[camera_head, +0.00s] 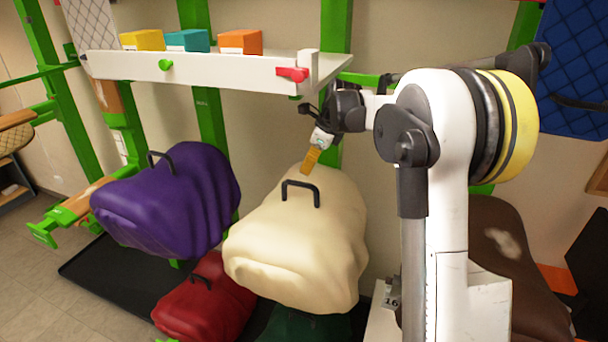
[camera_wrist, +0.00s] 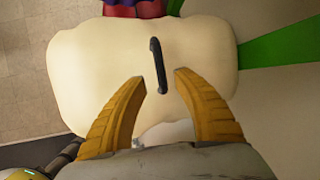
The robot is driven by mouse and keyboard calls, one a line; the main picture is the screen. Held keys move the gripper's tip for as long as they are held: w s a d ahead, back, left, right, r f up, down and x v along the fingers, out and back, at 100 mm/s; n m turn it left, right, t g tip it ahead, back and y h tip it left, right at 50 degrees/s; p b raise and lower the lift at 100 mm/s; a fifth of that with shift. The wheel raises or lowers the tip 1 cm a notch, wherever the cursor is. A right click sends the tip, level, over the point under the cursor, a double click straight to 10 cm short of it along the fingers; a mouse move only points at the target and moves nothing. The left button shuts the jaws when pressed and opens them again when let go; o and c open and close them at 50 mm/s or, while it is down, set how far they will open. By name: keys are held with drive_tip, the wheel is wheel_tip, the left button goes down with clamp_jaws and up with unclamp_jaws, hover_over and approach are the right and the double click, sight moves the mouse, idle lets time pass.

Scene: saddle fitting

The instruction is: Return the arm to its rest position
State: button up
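My gripper (camera_head: 311,160) is above the back of a cream saddle cover (camera_head: 295,245), near its black handle (camera_head: 301,190). In the wrist view my gripper (camera_wrist: 161,76) has its two yellow fingers spread apart, with nothing between them. The black handle (camera_wrist: 158,65) shows beyond and between the fingertips, and the cream cover (camera_wrist: 90,75) lies below. The handle stands upright on the cover and looks apart from the fingers. My white arm hides part of the right side of the head view.
A white shelf (camera_head: 200,68) with yellow, teal and orange boxes is behind and left of my gripper. A purple cover (camera_head: 175,200) hangs at left and a red one (camera_head: 205,300) lower down. Green posts (camera_head: 335,30) and a brown saddle (camera_head: 505,250) flank the arm.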

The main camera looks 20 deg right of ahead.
drive_tip(key=s+a+f+n+b, duration=0.1)
drive_tip(key=s+a+n+b, duration=0.2)
drive_tip(key=s+b, duration=0.1)
drive_tip(key=s+a+f+n+b, duration=0.2)
drive_tip(key=s+a+n+b, duration=0.1)
drive_tip(key=s+b, duration=0.2)
drive_tip(key=s+a+f+n+b, duration=0.2)
drive_tip(key=s+a+n+b, duration=0.1)
drive_tip(key=s+b, duration=0.1)
drive_tip(key=shift+s+a+f+t+h, duration=0.25)
drive_tip(key=shift+s+t+h, duration=0.05)
drive_tip(key=shift+s+h, duration=0.15)
drive_tip(key=s+a+f+n+t+b, duration=0.1)
drive_tip(key=s+a+f+n+b, duration=0.2)
drive_tip(key=s+f+n+b, duration=0.5)
drive_tip(key=s+a+f+n+b, duration=0.4)
drive_tip(key=s+f+n+b, duration=0.5)
drive_tip(key=f, duration=1)
drive_tip(key=s+b, duration=0.2)
drive_tip(key=s, duration=0.2)
drive_tip(key=shift+s+a+n+t+h, duration=0.2)
drive_tip(key=shift+s+n+t+h, duration=0.1)
drive_tip(key=shift+s+t+h, duration=0.1)
